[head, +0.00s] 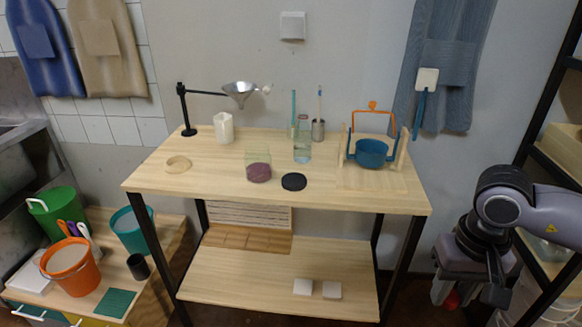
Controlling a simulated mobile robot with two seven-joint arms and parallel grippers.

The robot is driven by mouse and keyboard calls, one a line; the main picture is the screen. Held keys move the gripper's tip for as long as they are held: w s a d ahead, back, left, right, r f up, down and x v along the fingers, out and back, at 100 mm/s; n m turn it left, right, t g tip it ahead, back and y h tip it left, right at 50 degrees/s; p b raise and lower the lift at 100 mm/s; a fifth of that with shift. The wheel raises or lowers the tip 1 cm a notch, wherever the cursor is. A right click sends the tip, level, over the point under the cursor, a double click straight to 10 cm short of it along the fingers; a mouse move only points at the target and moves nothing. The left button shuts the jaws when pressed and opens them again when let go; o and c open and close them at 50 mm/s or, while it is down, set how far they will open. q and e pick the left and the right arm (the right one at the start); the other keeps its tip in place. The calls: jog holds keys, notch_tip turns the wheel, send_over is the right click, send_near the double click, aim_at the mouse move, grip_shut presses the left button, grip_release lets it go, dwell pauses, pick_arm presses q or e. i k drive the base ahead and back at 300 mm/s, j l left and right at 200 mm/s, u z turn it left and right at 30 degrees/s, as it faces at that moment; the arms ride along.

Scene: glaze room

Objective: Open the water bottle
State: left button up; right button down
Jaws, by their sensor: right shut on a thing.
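The clear water bottle (302,150) stands upright on the wooden table, right of centre, with pale blue water inside. Its narrow top looks greyish pink; it is too small to tell whether a cap sits on it. My right gripper (464,293) points down beyond the table's right end, well apart from the bottle. It is shut on a small red thing (451,300), mostly hidden between the fingers; I cannot tell clearly what it is. My left gripper is out of view.
Near the bottle are a black disc (294,181), a glass jar of purple stuff (258,172) and a metal cup with brushes (318,130). A blue pot in a stand (371,154) is to the right. A funnel (240,92) hangs over a white jar (223,128). The front right tabletop is clear.

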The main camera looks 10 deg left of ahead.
aim_at(303, 132)
jog(key=i+j, duration=0.2)
jog(key=j, duration=0.2)
jog(key=i+j, duration=0.2)
jog(key=j, duration=0.25)
jog(key=i+j, duration=0.15)
jog(key=j, duration=0.25)
jog(key=u, duration=0.05)
